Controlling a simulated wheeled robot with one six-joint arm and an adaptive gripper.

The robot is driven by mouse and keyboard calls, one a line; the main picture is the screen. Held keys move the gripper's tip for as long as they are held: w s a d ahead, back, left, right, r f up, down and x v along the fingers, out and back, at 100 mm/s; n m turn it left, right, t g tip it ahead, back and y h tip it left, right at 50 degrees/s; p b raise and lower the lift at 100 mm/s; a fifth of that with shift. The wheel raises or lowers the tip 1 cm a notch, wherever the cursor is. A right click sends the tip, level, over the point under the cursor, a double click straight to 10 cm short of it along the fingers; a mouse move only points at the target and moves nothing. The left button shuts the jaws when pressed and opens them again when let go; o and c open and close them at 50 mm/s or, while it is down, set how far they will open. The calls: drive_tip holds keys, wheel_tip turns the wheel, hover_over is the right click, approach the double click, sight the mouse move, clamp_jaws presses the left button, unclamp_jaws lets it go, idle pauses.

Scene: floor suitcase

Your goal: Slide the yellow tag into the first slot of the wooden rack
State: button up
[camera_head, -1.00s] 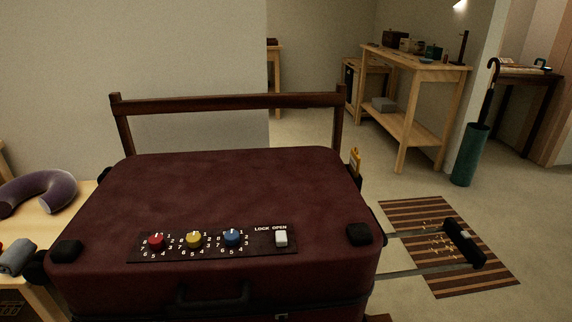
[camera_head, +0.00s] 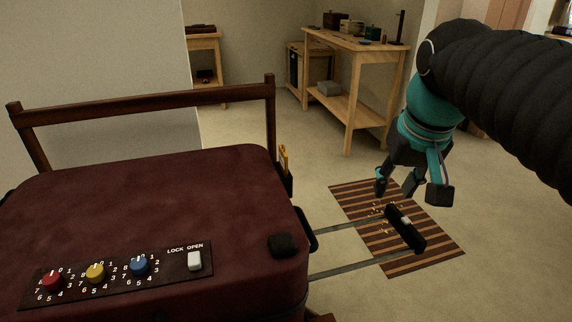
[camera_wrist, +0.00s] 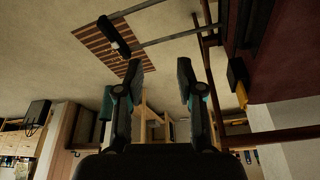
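My gripper (camera_head: 402,186) hangs at the right in the head view, above the striped mat, with its fingers apart and nothing between them. The wrist view also shows its fingers (camera_wrist: 158,78) spread, with an empty gap. A small yellow item (camera_head: 284,158) stands in a dark holder at the suitcase's right rear side. Yellow also shows in the wrist view (camera_wrist: 238,75), right of the fingers. I cannot tell whether it is the yellow tag. I cannot make out a wooden rack with slots in either view.
The maroon suitcase (camera_head: 150,190) fills the left, with dials and a white switch (camera_head: 194,261). Its extended handle (camera_head: 405,229) sticks out over the striped mat (camera_head: 430,245). A wooden frame bar (camera_head: 150,103) stands behind it. A wooden workbench (camera_head: 355,45) is farther back. Open floor lies between.

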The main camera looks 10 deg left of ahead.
drive_tip(key=w+a+r+n+g, duration=0.2)
drive_tip(key=w+a+r, duration=0.5)
drive_tip(key=w+a, duration=0.2)
drive_tip(key=r+n+g+p, duration=0.1)
drive_tip(key=r+g, duration=0.1)
hover_over(283, 150)
drive_tip(key=shift+h, duration=0.3)
drive_tip(key=shift+f+b, duration=1)
drive_tip(key=shift+f, duration=6)
clamp_jaws()
